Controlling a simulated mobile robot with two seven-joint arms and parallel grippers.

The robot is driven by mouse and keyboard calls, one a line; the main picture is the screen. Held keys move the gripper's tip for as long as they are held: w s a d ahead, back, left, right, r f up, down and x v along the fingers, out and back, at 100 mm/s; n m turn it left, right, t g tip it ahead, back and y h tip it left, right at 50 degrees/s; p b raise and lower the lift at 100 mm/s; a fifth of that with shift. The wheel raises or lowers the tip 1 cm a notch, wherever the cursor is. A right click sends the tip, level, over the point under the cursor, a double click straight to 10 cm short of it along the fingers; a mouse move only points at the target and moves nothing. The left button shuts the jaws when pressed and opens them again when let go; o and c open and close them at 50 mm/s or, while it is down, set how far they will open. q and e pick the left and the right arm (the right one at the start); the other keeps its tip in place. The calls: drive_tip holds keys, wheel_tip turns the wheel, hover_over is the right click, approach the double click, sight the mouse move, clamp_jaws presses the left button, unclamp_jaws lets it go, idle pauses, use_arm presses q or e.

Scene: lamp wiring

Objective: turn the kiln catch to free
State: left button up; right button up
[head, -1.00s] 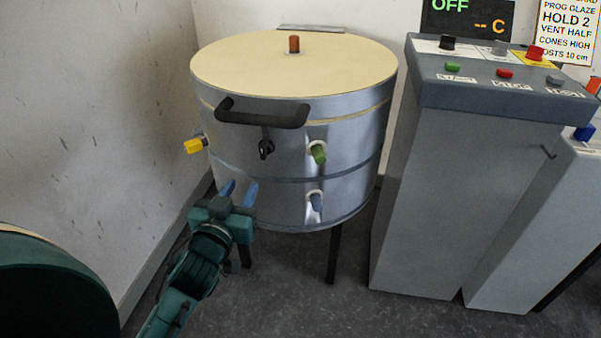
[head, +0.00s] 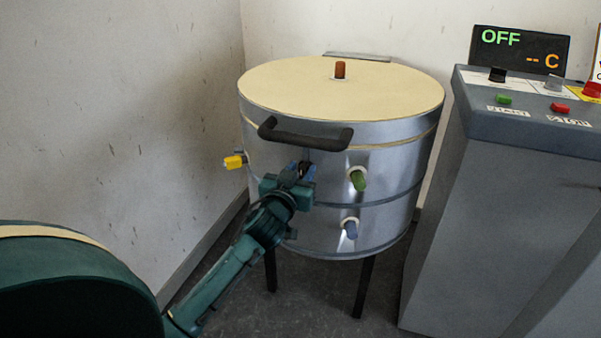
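The kiln (head: 280,220) is a round silver drum with a cream lid (head: 400,90) and a black lid handle (head: 305,136). The black kiln catch (head: 305,166) is on its front, below the handle, and is mostly hidden by my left gripper (head: 303,171). The blue fingertips of that gripper are at the catch, one at each side of its visible part. I cannot tell whether they touch it or are closed on it, nor which way the catch points. My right gripper is not in view.
A yellow plug (head: 234,162) sticks out at the kiln's left side, a green one (head: 358,180) and a blue one (head: 349,229) at its front right. A grey control console (head: 470,220) stands at the right, under a display (head: 520,50) reading OFF. A wall is close at the left.

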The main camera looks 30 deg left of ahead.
use_arm(q)
drive_tip(key=shift+w, duration=0.15)
drive_tip(key=c, duration=0.7)
